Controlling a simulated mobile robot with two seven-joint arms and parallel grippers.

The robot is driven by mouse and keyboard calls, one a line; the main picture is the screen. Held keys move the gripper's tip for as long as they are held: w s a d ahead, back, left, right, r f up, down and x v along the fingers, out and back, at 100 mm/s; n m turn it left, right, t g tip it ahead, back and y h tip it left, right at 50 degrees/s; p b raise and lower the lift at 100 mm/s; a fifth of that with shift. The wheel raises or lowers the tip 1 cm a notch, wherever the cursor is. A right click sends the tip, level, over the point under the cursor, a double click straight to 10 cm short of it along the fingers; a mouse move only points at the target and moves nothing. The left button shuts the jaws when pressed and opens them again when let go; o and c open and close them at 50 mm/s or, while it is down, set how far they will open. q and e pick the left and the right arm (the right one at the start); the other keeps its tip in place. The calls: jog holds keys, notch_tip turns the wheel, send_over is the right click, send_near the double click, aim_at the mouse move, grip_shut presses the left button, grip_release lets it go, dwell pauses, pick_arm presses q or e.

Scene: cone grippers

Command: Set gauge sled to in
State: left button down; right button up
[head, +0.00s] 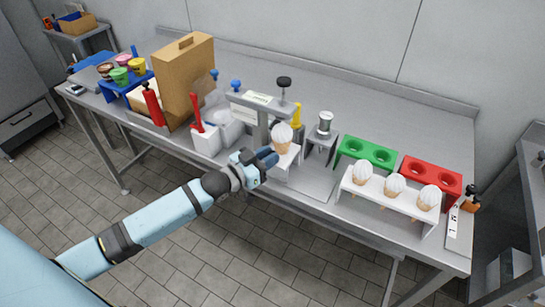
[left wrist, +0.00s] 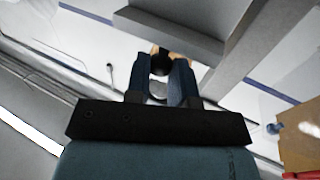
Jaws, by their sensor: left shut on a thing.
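The gauge sled (head: 284,161) is the small white piece at the front of the bench, under a grey gauge stand (head: 262,125). A cone with white swirled ice cream (head: 282,138) stands upright at it. My left gripper (head: 268,157) is at the sled's front left. In the left wrist view my two blue fingers (left wrist: 161,70) are shut on a small dark round knob (left wrist: 160,63). The fingers hide most of the knob, and I cannot tell how far in the sled sits. My right gripper is out of view.
A white rack (head: 388,200) with three cones stands to the right, before green (head: 366,152) and red (head: 431,175) holders. The back right bench is clear.

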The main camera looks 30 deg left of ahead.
pick_arm(q)
jog(key=shift+a, duration=0.2)
jog(key=c, duration=1.3)
grip_release()
jog(key=shift+c, duration=0.2)
jog(key=o, duration=0.3)
jog(key=shift+a, duration=0.15)
jog(key=shift+o, duration=0.2)
jog(key=b+v, duration=0.1)
jog(key=v, duration=1.2)
jog(key=shift+s, duration=0.4)
